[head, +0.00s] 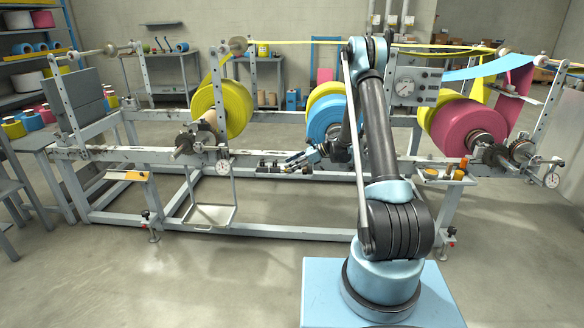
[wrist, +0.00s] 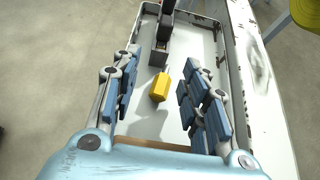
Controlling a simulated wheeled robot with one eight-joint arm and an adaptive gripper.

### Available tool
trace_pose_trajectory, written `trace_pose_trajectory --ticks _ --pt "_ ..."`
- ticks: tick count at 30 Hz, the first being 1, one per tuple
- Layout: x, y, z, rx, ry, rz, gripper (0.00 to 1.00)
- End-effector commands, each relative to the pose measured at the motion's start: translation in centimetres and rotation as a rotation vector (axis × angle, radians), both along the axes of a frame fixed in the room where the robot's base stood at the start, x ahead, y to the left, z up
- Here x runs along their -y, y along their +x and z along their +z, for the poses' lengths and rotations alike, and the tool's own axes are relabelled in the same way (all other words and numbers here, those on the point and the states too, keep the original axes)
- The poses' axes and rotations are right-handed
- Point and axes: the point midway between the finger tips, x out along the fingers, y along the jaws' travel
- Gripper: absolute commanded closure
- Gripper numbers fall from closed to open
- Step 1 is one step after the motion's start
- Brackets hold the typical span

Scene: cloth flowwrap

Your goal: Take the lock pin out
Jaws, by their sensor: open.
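A small yellow faceted piece (wrist: 160,87), which may be the head of the lock pin, shows in the wrist view in a shallow pale tray (wrist: 203,42). A dark upright block with a grey base (wrist: 162,45) stands just beyond it. I cannot tell whether the two are joined. My gripper (wrist: 163,72) is open, with blue-padded fingers on either side of the yellow piece and a gap on both sides. In the head view my gripper (head: 298,158) is at the middle of the machine frame, by a small tray of dark items; the yellow piece is too small to make out there.
A pale frame rail (wrist: 262,85) runs right of the tray. On the machine frame sit a yellow roll (head: 237,108), a blue roll (head: 325,122) and a magenta roll (head: 455,128).

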Motion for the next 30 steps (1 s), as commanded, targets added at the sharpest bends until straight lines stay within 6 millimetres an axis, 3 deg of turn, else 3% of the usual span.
trace_pose_trajectory --ticks 8,21,30 --pt "1.2 0.0 0.6 0.0 0.0 -0.001 0.59" --pt "6.3 0.1 3.4 -0.001 0.0 -0.003 0.59" --pt "6.6 0.0 3.6 -0.001 0.0 0.0 0.59"
